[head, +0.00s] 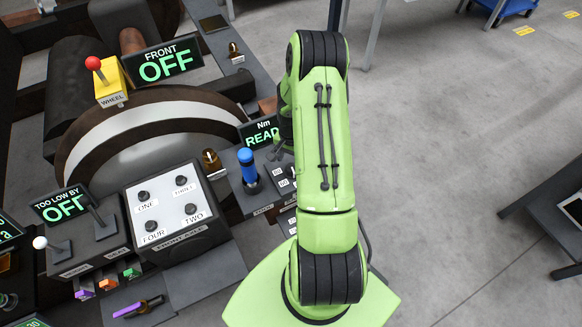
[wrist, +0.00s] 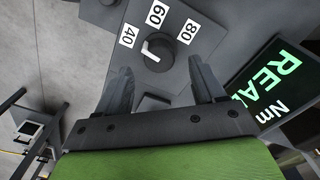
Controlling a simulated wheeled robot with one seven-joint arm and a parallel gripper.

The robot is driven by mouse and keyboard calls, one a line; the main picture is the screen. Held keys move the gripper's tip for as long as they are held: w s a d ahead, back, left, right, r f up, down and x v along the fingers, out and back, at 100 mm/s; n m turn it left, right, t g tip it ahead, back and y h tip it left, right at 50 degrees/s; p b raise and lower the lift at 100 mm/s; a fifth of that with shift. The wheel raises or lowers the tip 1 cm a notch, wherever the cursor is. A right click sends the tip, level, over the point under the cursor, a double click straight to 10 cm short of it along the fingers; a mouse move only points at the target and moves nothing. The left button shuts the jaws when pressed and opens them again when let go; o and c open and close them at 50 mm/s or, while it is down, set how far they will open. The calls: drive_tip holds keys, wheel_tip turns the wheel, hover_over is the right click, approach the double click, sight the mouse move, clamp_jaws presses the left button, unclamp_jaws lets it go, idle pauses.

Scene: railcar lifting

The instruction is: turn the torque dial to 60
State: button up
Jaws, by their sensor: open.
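The torque dial (wrist: 158,50) is a dark round knob on a grey panel in the wrist view. White plates 40 (wrist: 128,35), 60 (wrist: 157,15) and 80 (wrist: 188,31) stand around its far side. Its white pointer mark (wrist: 146,47) lies on the side toward 40, away from 60. My gripper (wrist: 160,66) is open and empty, its fingers on either side of the dial's near side. I cannot tell whether they touch it. In the head view my arm hides the dial and the gripper.
The Nm display (wrist: 269,86) reading READ, its end cut off, stands close by my right finger; it also shows in the head view (head: 261,133). A blue-topped lever (head: 248,168) and a four-knob box (head: 170,212) stand left of my arm. Open floor lies right.

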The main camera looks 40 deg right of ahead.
sight(292, 167)
wheel_tip(292, 167, down, 5)
drive_tip(key=shift+c, duration=0.5)
drive_tip(key=c, duration=1)
